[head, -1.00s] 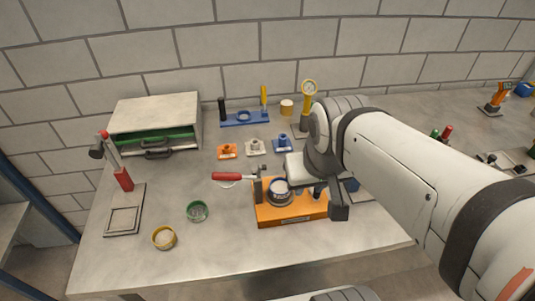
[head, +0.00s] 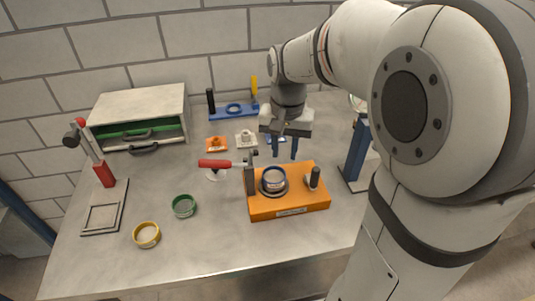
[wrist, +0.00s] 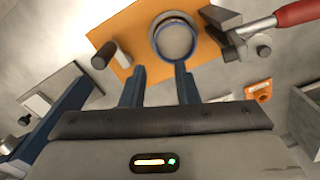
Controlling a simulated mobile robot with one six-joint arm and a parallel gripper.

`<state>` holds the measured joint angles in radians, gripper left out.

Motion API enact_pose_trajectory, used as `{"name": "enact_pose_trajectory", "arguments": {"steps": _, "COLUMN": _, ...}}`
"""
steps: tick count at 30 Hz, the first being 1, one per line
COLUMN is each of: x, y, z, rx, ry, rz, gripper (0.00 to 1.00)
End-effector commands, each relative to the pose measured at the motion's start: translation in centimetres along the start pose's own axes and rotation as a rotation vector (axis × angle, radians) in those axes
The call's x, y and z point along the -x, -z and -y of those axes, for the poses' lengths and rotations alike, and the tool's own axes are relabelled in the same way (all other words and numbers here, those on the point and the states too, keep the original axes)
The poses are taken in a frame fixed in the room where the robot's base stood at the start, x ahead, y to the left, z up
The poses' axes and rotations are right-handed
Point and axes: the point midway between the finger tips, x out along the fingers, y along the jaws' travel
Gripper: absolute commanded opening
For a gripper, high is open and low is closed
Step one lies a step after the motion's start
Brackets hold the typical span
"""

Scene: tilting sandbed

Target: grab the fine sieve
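Three round sieve-like rings are in the head view. One with a blue rim (head: 273,180) sits in an orange fixture (head: 290,204). A green one (head: 184,206) and a yellow one (head: 147,235) lie on the table at left. I cannot tell from their mesh which is the fine one. My gripper (head: 285,153) is open and empty, pointing down behind and above the orange fixture. In the wrist view its two blue fingers (wrist: 160,70) are apart, with the blue-rimmed ring (wrist: 176,40) just beyond their tips, not between them.
The fixture carries a grey clamp with a red handle (head: 214,163) and a dark post (head: 314,178). A blue column (head: 357,150) stands to its right. A box with a green drawer (head: 137,120) is at the back left.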

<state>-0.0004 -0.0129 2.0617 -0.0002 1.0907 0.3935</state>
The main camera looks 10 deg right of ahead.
Motion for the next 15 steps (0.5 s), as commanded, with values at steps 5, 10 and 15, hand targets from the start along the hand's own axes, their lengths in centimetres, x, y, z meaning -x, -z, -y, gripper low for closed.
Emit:
{"name": "enact_pose_trajectory", "arguments": {"steps": 5, "x": -1.9, "y": 0.1, "z": 0.0, "rx": -0.004, "ry": -0.002, "rz": 0.006, "gripper": 0.28}}
{"name": "enact_pose_trajectory", "arguments": {"steps": 10, "x": -3.9, "y": -0.2, "z": -0.3, "rx": -0.004, "ry": -0.003, "rz": 0.007, "gripper": 0.28}}
{"name": "enact_pose_trajectory", "arguments": {"steps": 15, "x": -6.5, "y": -0.3, "z": -0.4, "rx": -0.003, "ry": -0.002, "rz": 0.006, "gripper": 0.28}}
